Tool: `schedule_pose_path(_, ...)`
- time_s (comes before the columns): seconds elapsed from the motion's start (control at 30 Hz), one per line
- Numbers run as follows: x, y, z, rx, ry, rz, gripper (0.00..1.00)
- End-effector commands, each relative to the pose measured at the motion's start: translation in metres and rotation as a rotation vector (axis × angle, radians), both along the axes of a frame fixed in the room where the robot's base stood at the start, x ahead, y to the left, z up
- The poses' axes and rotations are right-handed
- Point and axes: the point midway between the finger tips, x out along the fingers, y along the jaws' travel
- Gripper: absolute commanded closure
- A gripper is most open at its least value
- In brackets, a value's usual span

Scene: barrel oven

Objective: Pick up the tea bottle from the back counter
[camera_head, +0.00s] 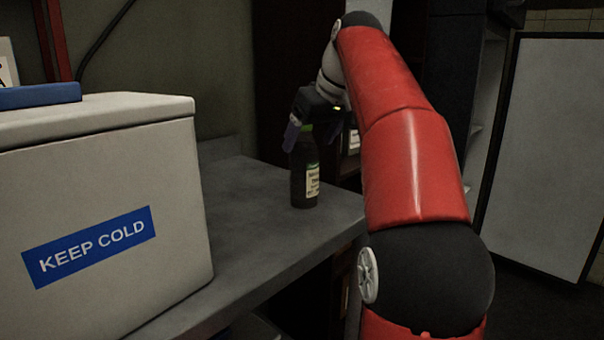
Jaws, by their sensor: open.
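The tea bottle (304,180) is dark with a green neck band and a pale label. It stands upright on the grey counter (255,215), near the counter's right end. My gripper (308,128) is open and is at the bottle's top, pointing down. One finger shows at the left of the bottle's neck.
A large white cooler box (120,225) marked KEEP COLD fills the counter's left part, with a blue object (40,95) on its lid. The counter between box and bottle is clear. A pale panel (545,150) stands at the far right.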

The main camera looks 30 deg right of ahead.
Motion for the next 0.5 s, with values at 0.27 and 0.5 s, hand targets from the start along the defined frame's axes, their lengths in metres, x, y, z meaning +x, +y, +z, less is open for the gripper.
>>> schedule_pose_path(0.27, 0.017, 0.002, -0.033, 0.0, 0.001, 0.0, 0.19)
schedule_pose_path(0.5, 0.018, 0.002, -0.034, 0.0, 0.0, 0.0, 0.19)
